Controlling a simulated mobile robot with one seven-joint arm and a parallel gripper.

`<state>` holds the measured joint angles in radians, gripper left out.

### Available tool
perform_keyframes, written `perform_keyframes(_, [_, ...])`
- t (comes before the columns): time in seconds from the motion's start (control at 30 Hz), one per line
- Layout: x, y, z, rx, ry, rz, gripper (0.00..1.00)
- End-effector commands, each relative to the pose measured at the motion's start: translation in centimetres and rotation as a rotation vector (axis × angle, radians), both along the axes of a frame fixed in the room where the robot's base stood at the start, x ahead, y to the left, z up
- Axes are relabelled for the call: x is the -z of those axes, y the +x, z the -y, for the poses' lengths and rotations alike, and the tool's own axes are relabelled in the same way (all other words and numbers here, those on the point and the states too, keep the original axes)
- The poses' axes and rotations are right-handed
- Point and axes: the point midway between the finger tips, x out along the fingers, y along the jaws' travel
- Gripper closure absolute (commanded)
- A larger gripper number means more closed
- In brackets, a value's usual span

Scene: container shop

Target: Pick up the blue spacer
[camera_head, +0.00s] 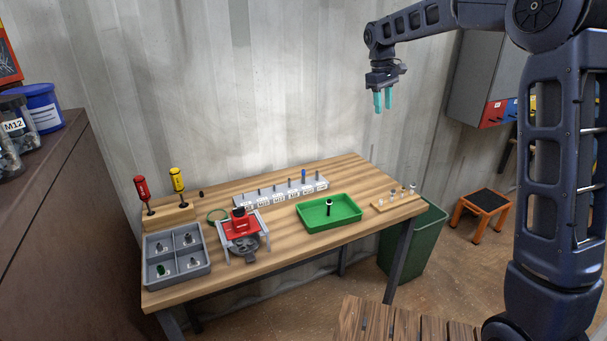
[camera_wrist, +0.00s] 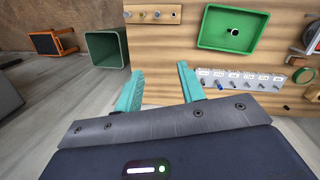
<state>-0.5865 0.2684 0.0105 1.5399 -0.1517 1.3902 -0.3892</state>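The blue spacer (camera_head: 304,174) is a small blue piece standing on a peg towards the right end of a light grey labelled rack (camera_head: 281,194) at the back of the wooden bench. In the wrist view a small blue piece (camera_wrist: 219,86) shows at the left end of the rack, partly close behind my right finger. My gripper (camera_head: 384,101) is high above the bench's right side, well apart from the spacer, fingers pointing down. In the wrist view its two teal fingers (camera_wrist: 161,88) are spread with nothing between them.
A green tray (camera_head: 347,219) holding a black-and-white part lies in front of the rack. A red-topped fixture (camera_head: 240,228), a grey compartment tray (camera_head: 150,274) and two screwdrivers (camera_head: 141,188) are at the left. A small wooden peg board (camera_head: 382,207) is at the right. The space around my gripper is clear.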

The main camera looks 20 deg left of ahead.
Motion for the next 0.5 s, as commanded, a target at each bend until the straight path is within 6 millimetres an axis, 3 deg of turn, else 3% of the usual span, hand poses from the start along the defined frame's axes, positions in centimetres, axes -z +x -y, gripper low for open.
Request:
perform_keyframes(0.03, [0.9, 0.5, -2.0, -0.031, -0.014, -0.013, 0.61])
perform_keyframes(0.2, [3.3, 1.7, -8.0, -0.13, -0.055, -0.048, 0.61])
perform_keyframes(0.5, [9.0, 1.8, -18.7, -0.304, -0.134, -0.109, 0.61])
